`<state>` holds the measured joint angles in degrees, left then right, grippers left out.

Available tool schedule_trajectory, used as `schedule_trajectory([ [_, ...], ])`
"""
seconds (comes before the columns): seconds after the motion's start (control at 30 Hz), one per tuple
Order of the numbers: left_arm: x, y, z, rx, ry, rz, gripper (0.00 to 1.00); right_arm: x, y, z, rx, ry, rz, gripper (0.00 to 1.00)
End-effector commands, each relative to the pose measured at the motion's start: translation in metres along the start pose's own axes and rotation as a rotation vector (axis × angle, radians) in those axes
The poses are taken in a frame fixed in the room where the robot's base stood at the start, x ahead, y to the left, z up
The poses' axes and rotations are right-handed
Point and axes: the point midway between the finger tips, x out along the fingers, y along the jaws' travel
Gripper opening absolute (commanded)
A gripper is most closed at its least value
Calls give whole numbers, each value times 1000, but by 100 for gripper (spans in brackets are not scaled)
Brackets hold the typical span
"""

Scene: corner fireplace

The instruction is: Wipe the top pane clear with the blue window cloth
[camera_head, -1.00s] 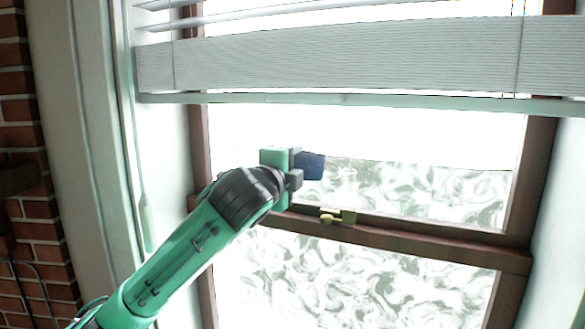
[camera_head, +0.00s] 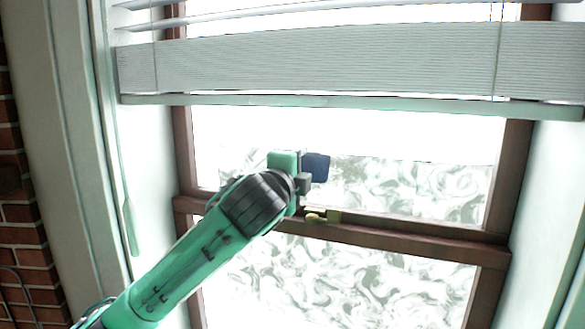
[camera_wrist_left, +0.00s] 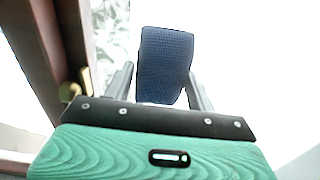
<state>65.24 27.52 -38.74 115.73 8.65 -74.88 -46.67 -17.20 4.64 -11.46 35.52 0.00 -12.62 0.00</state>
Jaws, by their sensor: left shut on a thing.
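The blue window cloth (camera_head: 317,167) is a small dark blue pad in front of the top pane (camera_head: 408,186). My left gripper (camera_head: 304,181) is shut on it. In the left wrist view the cloth (camera_wrist_left: 165,64) stands between the two fingers of my left gripper (camera_wrist_left: 160,90). The lower right part of the top pane has grey swirled smears; a band above them looks plain white. I cannot tell whether the cloth touches the glass. My right gripper is not in view.
A white blind (camera_head: 330,62) covers the upper window. A brown rail (camera_head: 390,238) with a brass latch (camera_head: 323,216) runs below the top pane. The lower pane (camera_head: 350,285) is also smeared. A blind wand (camera_head: 130,225) hangs at the left.

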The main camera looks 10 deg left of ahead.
Motion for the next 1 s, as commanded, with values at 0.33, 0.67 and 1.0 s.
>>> schedule_trajectory([
  [0.33, 2, -2, -29, 0, 2, 0, 38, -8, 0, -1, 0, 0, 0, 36],
  [0.67, 2, -2, -46, 0, 2, 1, 38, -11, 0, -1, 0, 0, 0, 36],
  [1.0, 1, -1, -68, 0, 1, 1, 38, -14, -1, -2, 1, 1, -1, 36],
])
